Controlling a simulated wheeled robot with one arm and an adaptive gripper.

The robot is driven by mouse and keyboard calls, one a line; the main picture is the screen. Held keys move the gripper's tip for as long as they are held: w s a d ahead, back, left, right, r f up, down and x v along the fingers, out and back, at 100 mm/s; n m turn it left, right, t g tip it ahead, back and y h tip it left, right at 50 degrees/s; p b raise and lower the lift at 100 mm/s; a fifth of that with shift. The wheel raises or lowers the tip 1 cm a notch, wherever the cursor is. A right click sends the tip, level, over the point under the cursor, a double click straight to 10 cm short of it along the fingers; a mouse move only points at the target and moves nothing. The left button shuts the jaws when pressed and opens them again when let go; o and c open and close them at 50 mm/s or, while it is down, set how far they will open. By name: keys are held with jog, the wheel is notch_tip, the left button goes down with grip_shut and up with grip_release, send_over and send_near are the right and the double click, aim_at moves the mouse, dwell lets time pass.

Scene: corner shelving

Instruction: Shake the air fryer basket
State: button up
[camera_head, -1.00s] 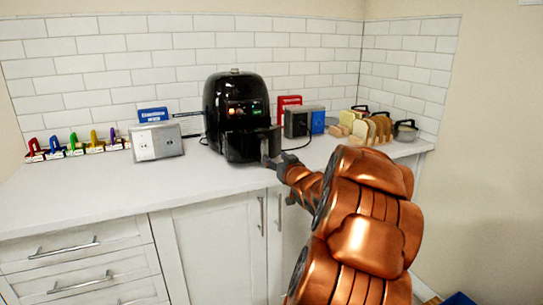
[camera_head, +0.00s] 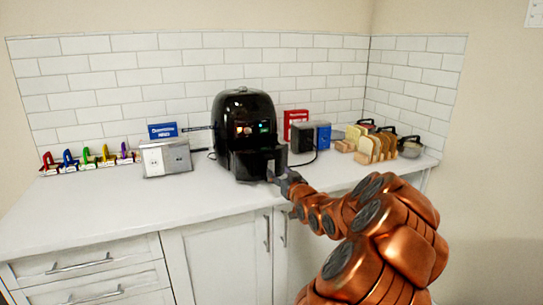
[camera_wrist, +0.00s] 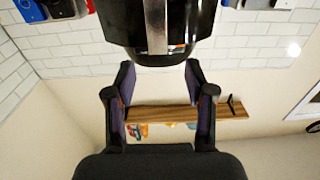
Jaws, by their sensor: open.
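The black air fryer (camera_head: 247,112) stands upright on the white counter with its lit panel facing out. Its basket front and handle (camera_head: 273,158) face my arm at the lower right of the fryer. In the wrist view the black basket (camera_wrist: 192,22) fills the top, with a silver strip (camera_wrist: 157,25) down the handle. My gripper (camera_head: 275,178) is close in front of the handle. In the wrist view its fingers (camera_wrist: 158,72) are spread wide, just below the basket's edge with the handle centred between them. Nothing is held. I cannot tell whether a finger touches the handle.
A silver toaster-like box (camera_head: 165,158) and blue box (camera_head: 162,132) stand left, with a row of coloured items (camera_head: 88,160) beyond. A dark box (camera_head: 303,137), bread slices (camera_head: 375,148) and a pot (camera_head: 410,147) are right. The counter in front (camera_head: 150,205) is clear.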

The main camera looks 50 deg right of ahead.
aim_at(271, 166)
jog(key=shift+f+p+x, duration=0.15)
jog(key=shift+p+x, duration=0.75)
jog(key=shift+x, duration=0.6)
jog(key=shift+f+p+x, duration=0.15)
jog(key=shift+p+x, duration=0.75)
jog(key=shift+x, duration=0.65)
jog(key=shift+f+p+x, duration=0.15)
jog(key=shift+p+x, duration=0.75)
jog(key=shift+x, duration=0.6)
jog(key=shift+d, duration=0.1)
jog(key=shift+c, duration=0.3)
grip_shut()
